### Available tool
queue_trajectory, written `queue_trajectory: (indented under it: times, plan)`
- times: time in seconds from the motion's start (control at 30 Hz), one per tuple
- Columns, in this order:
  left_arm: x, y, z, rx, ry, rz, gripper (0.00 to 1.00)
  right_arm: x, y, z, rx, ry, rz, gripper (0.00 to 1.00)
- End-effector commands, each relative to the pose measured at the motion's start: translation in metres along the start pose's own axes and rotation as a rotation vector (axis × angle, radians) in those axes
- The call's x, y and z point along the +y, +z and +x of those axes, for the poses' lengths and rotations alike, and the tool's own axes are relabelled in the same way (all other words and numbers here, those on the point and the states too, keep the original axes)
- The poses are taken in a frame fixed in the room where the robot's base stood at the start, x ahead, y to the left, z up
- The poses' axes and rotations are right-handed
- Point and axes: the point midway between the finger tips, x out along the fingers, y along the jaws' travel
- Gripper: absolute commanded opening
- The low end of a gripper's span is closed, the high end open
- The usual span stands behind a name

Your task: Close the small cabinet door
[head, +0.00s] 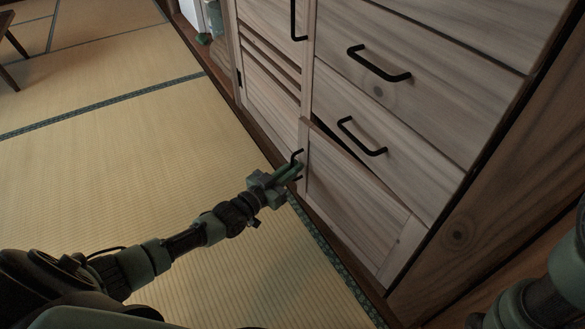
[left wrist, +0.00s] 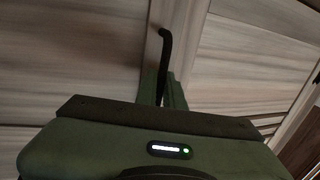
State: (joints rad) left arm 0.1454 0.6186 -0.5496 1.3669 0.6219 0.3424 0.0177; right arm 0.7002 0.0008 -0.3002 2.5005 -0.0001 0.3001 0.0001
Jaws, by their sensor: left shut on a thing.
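The small cabinet door (head: 350,204) is the low pale wood panel at the bottom right of the cabinet. It stands slightly ajar, with a dark gap along its top edge. Its black handle (head: 297,157) is at its upper left. My left gripper (head: 291,172) is shut on this handle. In the left wrist view the black handle (left wrist: 165,50) rises from between the green fingers of my left gripper (left wrist: 162,88). The lower part of the handle is hidden by the fingers. A green part of my right arm shows at the right edge of the head view; its gripper is out of view.
Drawers with black handles (head: 378,64) (head: 361,137) sit above the small door. A slatted door (head: 270,85) stands to its left. The tatami floor (head: 120,170) in front of the cabinet is clear. A dark table leg (head: 14,42) shows at the far upper left.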

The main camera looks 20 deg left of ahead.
Motion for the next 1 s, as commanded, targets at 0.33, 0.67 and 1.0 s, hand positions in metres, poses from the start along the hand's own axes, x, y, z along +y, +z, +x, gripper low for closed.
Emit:
queue_trajectory:
  times: [0.33,0.67,1.0]
  plan:
    - [0.001,0.001,0.011,0.004,-0.001,-0.001,0.00,-0.001,-0.001,-0.004,-0.001,0.001,0.000,0.30]
    - [0.007,-0.001,0.045,0.001,0.000,0.000,0.00,-0.002,-0.003,-0.011,-0.002,0.001,0.000,0.30]
    - [0.007,-0.002,0.045,0.003,0.001,-0.001,0.18,-0.002,-0.003,-0.011,-0.002,0.001,0.000,0.30]
